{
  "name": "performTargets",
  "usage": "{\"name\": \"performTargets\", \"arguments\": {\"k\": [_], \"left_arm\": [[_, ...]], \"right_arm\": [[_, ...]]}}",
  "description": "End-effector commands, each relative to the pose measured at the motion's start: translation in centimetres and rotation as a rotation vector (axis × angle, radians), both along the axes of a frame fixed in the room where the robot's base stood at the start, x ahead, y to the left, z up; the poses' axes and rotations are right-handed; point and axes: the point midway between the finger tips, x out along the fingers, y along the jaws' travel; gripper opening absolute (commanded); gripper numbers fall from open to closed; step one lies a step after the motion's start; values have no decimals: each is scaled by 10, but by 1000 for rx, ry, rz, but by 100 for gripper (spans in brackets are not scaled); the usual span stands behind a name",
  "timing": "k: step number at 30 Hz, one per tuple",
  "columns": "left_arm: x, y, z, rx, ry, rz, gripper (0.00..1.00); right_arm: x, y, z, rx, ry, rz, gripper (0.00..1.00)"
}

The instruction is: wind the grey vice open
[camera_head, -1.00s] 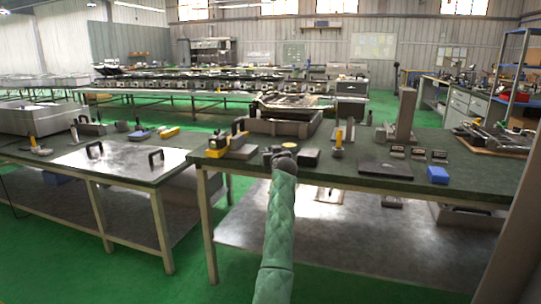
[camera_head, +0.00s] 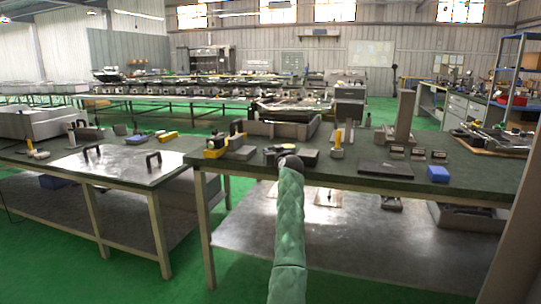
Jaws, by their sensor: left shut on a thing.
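The grey vice (camera_head: 271,152) appears as a low dark grey body at the front edge of the green-topped workbench (camera_head: 345,174), partly hidden by my left gripper. My left arm, in a green quilted sleeve, rises from the bottom of the view to the vice. My left gripper (camera_head: 287,159) is at the vice's near side, shut on what looks like its handle. The fingers and the handle are small and mostly hidden behind the wrist. I cannot tell how wide the vice jaws stand. My right gripper is not in view.
A yellow-and-black device (camera_head: 214,148) stands left of the vice, and a dark block (camera_head: 307,157) sits close on its right. A yellow-handled tool (camera_head: 338,144), a dark flat plate (camera_head: 385,168) and a blue box (camera_head: 438,173) lie further right. A metal-topped table (camera_head: 120,165) stands left.

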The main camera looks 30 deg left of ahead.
Motion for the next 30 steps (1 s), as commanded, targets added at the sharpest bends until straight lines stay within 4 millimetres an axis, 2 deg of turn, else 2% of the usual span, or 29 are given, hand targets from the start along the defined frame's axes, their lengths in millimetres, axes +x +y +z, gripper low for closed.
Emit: {"name": "performTargets", "arguments": {"k": [19, 20, 23, 30], "left_arm": [[0, 0, 2, 0, -1, 9, 0], [0, 0, 2, 0, -1, 9, 24], [0, 0, 1, 1, -1, 9, 43], [0, 0, 0, 0, 0, 9, 43]], "right_arm": [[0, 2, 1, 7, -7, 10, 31], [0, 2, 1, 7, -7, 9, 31], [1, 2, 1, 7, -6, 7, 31], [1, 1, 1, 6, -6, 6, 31]]}}
